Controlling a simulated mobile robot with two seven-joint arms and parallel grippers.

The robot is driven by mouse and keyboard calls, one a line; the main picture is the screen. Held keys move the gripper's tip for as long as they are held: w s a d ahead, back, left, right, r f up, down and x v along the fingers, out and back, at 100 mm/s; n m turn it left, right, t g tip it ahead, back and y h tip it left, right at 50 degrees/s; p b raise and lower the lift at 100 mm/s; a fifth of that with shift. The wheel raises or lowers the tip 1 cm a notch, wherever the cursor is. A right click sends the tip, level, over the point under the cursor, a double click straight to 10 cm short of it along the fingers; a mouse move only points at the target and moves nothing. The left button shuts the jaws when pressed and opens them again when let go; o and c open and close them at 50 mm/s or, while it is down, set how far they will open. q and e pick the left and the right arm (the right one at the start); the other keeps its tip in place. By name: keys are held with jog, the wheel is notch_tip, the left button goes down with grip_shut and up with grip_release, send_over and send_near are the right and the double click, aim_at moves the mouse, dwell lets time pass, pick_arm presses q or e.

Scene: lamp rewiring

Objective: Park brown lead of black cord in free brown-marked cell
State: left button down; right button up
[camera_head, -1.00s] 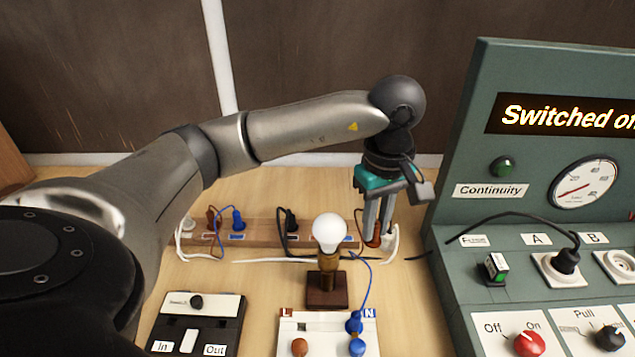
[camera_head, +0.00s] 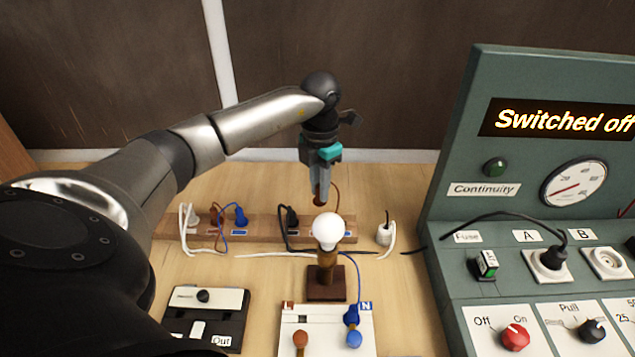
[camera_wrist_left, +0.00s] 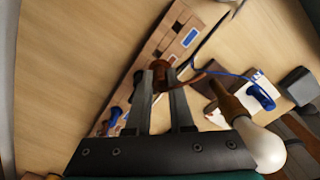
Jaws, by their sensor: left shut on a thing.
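My left gripper (camera_head: 318,190) is shut on the brown lead's plug (camera_head: 317,197), above the wooden rail and behind the lamp. The plug also shows between the fingertips in the left wrist view (camera_wrist_left: 160,72), with a thin brown wire trailing from it. The wooden rail (camera_head: 262,228) has cells with coloured marks; a blue mark (camera_wrist_left: 190,37) is clear in the wrist view. A black plug (camera_head: 291,216) stands in the rail with the black cord beside it. Which brown-marked cell is free is too small to tell. My right gripper is not in view.
A lamp with a white bulb (camera_head: 328,231) stands in front of the rail. A blue plug (camera_head: 240,215) and a brown plug (camera_head: 215,215) sit at the rail's left part. A white plug (camera_head: 384,233) stands at its right. The green test panel (camera_head: 455,215) stands at the right.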

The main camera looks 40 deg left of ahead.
aim_at(318, 200)
pick_arm(q)
jog(key=shift+a+f+n, duration=0.15)
jog(key=shift+a+n, duration=0.15)
jog(key=shift+n, duration=0.1)
jog(key=shift+f+b, duration=1.85)
jog(key=shift+f, duration=0.3)
jog(key=shift+f+b, duration=0.6)
jog(key=shift+f, duration=0.35)
jog(key=shift+f, duration=0.55)
jog(key=c, duration=0.7)
grip_release()
jog(key=shift+r, duration=0.1)
notch_tip(318, 200, up, 15)
jog(key=shift+r+p, duration=0.1)
jog(key=shift+p, duration=0.45)
